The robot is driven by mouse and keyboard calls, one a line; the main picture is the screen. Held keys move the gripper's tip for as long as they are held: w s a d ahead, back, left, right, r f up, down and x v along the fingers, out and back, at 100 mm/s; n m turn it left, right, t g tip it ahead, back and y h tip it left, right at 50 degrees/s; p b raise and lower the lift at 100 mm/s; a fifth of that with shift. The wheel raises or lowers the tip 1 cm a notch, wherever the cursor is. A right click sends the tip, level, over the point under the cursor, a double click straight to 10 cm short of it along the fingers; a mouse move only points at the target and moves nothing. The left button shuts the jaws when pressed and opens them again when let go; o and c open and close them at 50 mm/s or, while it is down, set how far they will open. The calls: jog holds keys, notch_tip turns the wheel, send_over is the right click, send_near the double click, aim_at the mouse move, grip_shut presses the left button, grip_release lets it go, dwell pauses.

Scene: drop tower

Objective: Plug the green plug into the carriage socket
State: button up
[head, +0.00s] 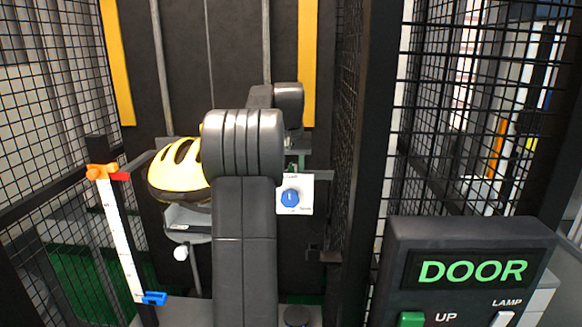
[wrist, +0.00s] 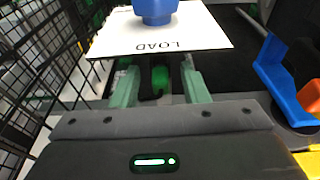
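In the wrist view the two pale green fingers of my gripper (wrist: 159,84) stand apart. Something dark with a bright green part (wrist: 160,79) shows between them, and more green shows beside the right fingertip. I cannot tell whether this is the green plug, or whether the fingers touch it. In the head view my arm hides most of the gripper. A white LOAD plate with a blue knob (head: 290,198) is just right of my arm; the plate (wrist: 205,38) is just beyond the fingertips in the wrist view. I cannot make out the carriage socket.
A yellow helmet (head: 178,168) sits left of my arm. A white scale (head: 121,235) with orange and blue markers stands further left. Black mesh panels (head: 355,120) flank the tower. A DOOR control box (head: 470,270) stands at the front right.

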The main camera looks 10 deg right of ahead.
jog(key=shift+r, duration=0.1)
jog(key=v, duration=1.3)
jog(key=shift+r+p, duration=0.3)
jog(key=shift+p, duration=0.15)
jog(key=b+x, duration=0.1)
jog(key=x, duration=1.3)
jog(key=shift+s, duration=0.1)
jog(key=shift+r, duration=0.25)
